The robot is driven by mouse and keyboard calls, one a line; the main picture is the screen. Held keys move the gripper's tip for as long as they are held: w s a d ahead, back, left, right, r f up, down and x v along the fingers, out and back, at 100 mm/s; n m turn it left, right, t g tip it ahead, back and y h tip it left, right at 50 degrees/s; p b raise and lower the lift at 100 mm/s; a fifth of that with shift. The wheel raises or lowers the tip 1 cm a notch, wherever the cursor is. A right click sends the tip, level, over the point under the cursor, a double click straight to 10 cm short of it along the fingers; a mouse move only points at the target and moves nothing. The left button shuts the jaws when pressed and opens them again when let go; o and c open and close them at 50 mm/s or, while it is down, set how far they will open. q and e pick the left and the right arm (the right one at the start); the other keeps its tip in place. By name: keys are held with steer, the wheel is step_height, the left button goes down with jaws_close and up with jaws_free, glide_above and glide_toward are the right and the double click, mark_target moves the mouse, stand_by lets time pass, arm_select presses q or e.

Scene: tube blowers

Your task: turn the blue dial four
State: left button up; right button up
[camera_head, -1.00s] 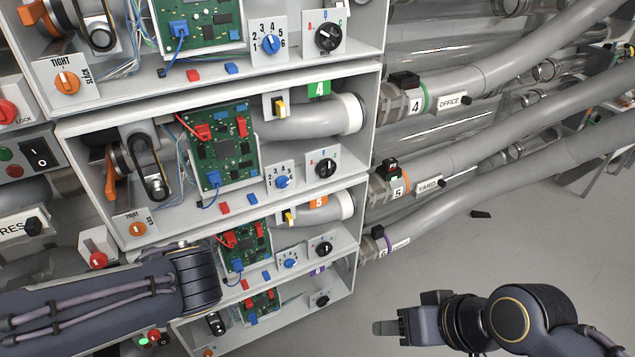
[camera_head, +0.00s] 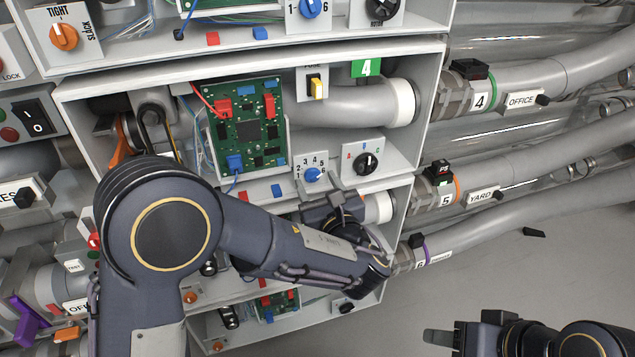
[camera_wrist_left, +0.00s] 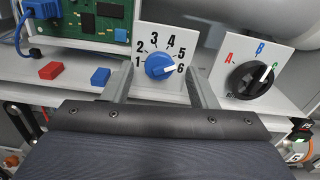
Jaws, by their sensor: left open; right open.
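The blue dial (camera_head: 312,174) of the bay with the green 4 label (camera_head: 366,68) sits on a white plate numbered 1 to 6. In the left wrist view the blue dial (camera_wrist_left: 158,66) has its white pointer towards 6. My left gripper (camera_head: 320,200) is just below the dial in the head view, open and empty. In the left wrist view its two fingers stand apart, one on each side of the dial, with the dial visible between them; I cannot tell whether they touch the plate. My right gripper (camera_head: 450,337) is open and empty at the lower right, far from the dial.
A black A-B-C knob (camera_head: 366,163) is right of the dial plate. A green circuit board (camera_head: 246,125) is on the left, with a red block (camera_wrist_left: 51,71) and a blue block (camera_wrist_left: 100,76) on the ledge. Grey pipes run right. My left arm hides much of the lower bays.

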arm_select(q)
steer(key=shift+w+a, duration=0.15)
steer(key=shift+w, duration=0.35)
steer(key=shift+c, duration=0.4)
steer(key=c, duration=0.9)
steer(key=shift+o, duration=0.2)
steer(key=shift+f+n+b, duration=0.2)
steer(key=shift+n+b, duration=0.3)
steer(key=shift+b, duration=0.35)
steer(key=n+b, duration=0.4)
steer(key=b, duration=0.2)
steer(key=shift+f, duration=0.15)
steer(key=shift+n+b, duration=1.5)
steer(key=shift+b, duration=0.15)
